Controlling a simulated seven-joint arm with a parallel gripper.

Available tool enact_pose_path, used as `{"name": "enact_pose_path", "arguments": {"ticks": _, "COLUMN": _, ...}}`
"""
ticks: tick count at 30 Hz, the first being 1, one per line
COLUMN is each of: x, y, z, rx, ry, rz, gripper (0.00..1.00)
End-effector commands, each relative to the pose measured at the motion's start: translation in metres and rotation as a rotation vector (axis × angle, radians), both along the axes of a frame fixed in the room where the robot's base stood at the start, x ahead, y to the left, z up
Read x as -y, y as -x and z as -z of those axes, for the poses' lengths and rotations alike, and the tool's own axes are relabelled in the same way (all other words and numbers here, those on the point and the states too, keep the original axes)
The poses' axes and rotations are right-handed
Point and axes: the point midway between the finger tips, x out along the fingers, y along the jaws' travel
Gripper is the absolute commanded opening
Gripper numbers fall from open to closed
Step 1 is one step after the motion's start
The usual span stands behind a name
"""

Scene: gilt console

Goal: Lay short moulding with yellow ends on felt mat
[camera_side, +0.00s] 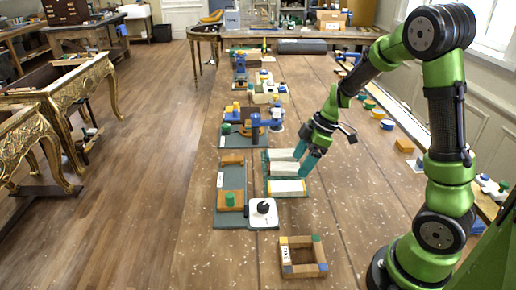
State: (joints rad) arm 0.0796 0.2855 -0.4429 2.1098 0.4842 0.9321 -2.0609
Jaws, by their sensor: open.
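My gripper (303,164) has its teal fingers apart and pointing down over several pale bars (287,186) in the middle of the table. The bars lie side by side on a dark green mat (288,197), probably the felt mat. The fingers hide part of the middle and far bars. I cannot make out yellow ends on any bar, so I cannot tell which one is the short moulding. Whether the fingertips touch a bar is also unclear.
A grey-green board (231,213) with an orange block and green knob lies left of the mat. A wooden square frame (303,257) is nearer. Blue tools (277,130) stand behind.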

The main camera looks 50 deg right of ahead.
Motion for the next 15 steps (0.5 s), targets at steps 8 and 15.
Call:
{"name": "enact_pose_path", "arguments": {"ticks": 8, "x": 0.006, "y": 0.009, "z": -0.03, "rx": 0.001, "ry": -0.004, "rz": 0.01, "gripper": 0.78}}
{"name": "enact_pose_path", "arguments": {"ticks": 15, "x": -0.04, "y": 0.025, "z": -0.077, "rx": 0.002, "ry": -0.093, "rz": 0.235, "gripper": 0.78}}
